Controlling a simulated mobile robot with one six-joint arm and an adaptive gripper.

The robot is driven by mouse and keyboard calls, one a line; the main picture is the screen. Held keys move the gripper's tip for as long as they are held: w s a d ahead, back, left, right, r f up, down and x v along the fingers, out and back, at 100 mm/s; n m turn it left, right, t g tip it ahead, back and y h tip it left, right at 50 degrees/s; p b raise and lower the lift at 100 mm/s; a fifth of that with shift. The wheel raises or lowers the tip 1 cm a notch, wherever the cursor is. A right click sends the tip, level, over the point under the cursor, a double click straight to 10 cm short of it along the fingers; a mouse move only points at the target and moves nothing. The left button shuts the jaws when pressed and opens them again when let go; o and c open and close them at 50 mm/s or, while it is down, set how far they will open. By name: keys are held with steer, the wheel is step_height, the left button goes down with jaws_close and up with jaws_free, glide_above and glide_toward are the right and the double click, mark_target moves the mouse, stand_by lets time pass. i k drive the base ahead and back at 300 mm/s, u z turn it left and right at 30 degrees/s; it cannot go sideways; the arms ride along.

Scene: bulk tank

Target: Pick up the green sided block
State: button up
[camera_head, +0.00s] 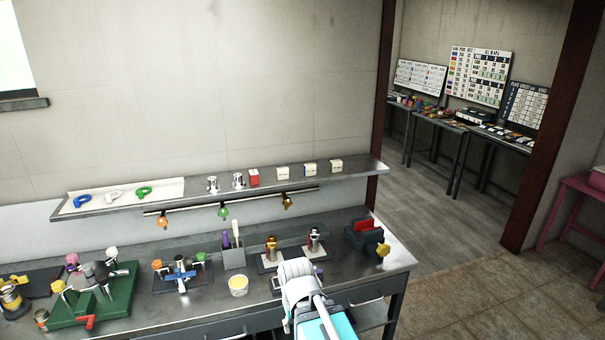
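A small whitish block with a green side (336,166) sits at the right end of the row of blocks on the long wall shelf. A similar block with a blue side (310,169) stands just left of it, with a gap between them. My arm reaches up from the bottom of the view, well below the shelf and over the front of the bench. My gripper's fingers do not show, so I cannot see whether they are open or shut.
A whitish block (283,173) and a red block (254,177) stand further left on the metal shelf (362,165). Small hanging items (223,211) dangle from a rail below it. The bench (345,285) holds fixtures, a grey holder (233,257) and a yellow tub (238,285).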

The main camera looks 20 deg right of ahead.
mark_target(335, 166)
steer(key=k, duration=1.25)
steer(key=z, duration=0.3)
steer(key=i, duration=0.7)
steer(key=z, duration=0.4)
steer(key=i, duration=1.75)
steer(key=u, duration=0.7)
